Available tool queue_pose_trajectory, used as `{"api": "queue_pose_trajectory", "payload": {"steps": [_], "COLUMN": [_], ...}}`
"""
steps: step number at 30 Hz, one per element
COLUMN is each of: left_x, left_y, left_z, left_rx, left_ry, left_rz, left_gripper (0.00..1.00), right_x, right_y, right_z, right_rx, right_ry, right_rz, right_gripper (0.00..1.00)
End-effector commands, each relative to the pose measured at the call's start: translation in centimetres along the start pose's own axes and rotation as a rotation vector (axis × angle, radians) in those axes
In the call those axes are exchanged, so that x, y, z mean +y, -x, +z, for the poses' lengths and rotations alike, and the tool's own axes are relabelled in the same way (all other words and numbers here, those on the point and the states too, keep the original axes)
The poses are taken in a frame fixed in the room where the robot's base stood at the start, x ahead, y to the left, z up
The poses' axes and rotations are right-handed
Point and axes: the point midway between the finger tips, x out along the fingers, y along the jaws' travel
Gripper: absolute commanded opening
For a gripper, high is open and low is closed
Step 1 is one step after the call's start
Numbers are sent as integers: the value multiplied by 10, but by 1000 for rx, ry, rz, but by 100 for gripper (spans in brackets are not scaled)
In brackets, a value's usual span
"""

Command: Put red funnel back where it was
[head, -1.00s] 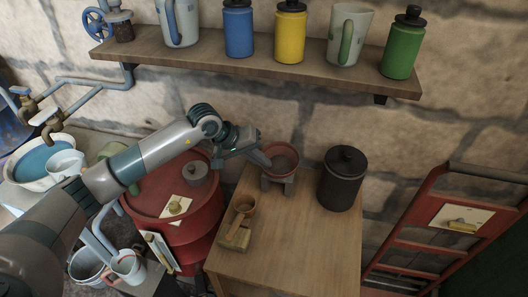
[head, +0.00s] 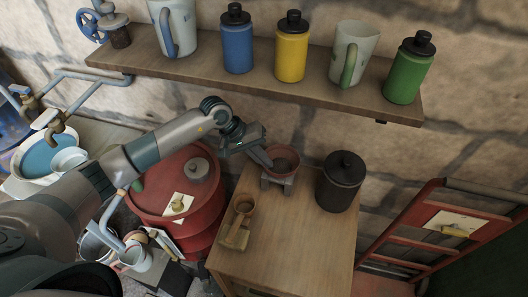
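The red funnel (head: 285,155) is a reddish bowl shape sitting on a small grey stand (head: 278,183) at the back left of the wooden table. My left gripper (head: 265,160) reaches in from the left, with its fingertips at the funnel's left rim. One finger overlaps the rim in the picture. I cannot tell whether the fingers are closed on the rim or only beside it. My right gripper is out of view.
A black lidded canister (head: 341,182) stands right of the funnel. A wooden scoop (head: 243,207) on a block is at the table's (head: 290,240) left edge. A red barrel (head: 180,225) is on the left. A shelf (head: 260,80) with bottles and jugs hangs above; a red ladder (head: 400,245) leans right.

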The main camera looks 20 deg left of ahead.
Motion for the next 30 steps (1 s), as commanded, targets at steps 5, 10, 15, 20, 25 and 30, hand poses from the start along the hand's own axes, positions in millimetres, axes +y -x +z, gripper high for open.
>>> {"api": "queue_pose_trajectory", "payload": {"steps": [5, 10, 15, 20, 25, 30], "left_x": [-2, -2, -2, -2, -1, -3], "left_y": [-1, -2, -2, -2, 0, 11], "left_z": [-1, -1, -1, -1, -1, -2], "left_rx": [2, 3, 2, 2, 2, 5], "left_ry": [1, 0, 0, 0, 1, 0], "left_rz": [-2, -2, -2, -2, -2, -2], "left_gripper": [0, 0, 20, 20, 20, 20], "right_x": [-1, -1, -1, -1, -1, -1], "right_y": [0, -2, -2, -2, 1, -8], "right_z": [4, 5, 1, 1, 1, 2], "right_rx": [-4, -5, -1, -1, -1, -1], "right_ry": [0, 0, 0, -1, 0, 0], "right_rz": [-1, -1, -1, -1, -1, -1], "right_gripper": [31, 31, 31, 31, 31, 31]}}
